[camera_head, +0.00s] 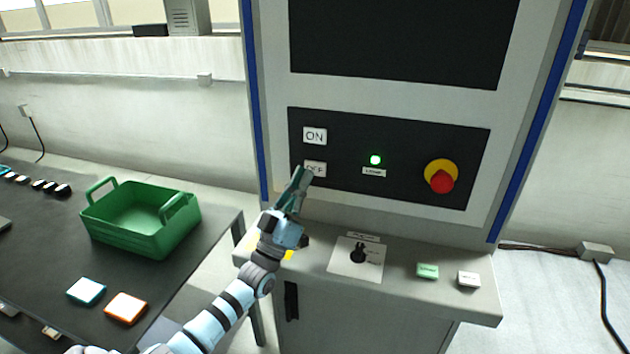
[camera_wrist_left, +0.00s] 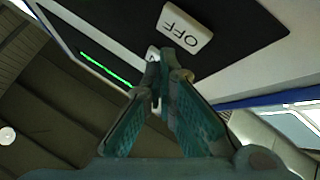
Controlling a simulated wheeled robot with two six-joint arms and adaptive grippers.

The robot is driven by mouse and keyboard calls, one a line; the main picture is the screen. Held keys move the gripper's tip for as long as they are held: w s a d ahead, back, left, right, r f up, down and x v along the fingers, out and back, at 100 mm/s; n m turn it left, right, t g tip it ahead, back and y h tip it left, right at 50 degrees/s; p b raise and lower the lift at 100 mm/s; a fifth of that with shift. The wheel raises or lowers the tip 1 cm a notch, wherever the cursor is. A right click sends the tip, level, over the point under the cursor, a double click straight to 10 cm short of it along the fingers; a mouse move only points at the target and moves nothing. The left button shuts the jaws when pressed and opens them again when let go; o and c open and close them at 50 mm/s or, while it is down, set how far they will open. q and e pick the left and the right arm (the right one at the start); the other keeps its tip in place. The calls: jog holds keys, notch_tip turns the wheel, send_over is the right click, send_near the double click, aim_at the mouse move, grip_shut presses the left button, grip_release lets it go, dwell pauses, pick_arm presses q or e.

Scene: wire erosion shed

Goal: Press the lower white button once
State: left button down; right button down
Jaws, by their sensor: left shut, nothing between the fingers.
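The lower white button, marked OFF (camera_head: 318,165), sits on the black panel under the white ON button (camera_head: 315,136). The OFF button also shows upside down in the left wrist view (camera_wrist_left: 187,25). My left gripper (camera_head: 304,174) is shut and empty, its tips in front of the OFF button's lower left part in the head view. In the left wrist view, the closed fingertips (camera_wrist_left: 164,58) appear apart from the OFF button and cover most of another small white piece. I cannot tell whether the tips touch anything. My right gripper is out of view.
The panel also carries a lit green lamp (camera_head: 375,160) and a red stop knob (camera_head: 442,180) on yellow. A ledge below holds a rotary switch (camera_head: 358,254), a green button (camera_head: 428,271) and a white button (camera_head: 469,280). A green basket (camera_head: 140,218) stands on the left table.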

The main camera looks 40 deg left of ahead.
pick_arm(q)
jog(key=shift+w+a, duration=0.15)
jog(key=shift+w, duration=0.25)
dwell(0.4)
dwell(0.7)
jog(key=shift+w+a+b, duration=0.1)
jog(key=shift+w+b, duration=0.25)
jog(key=shift+b, duration=0.05)
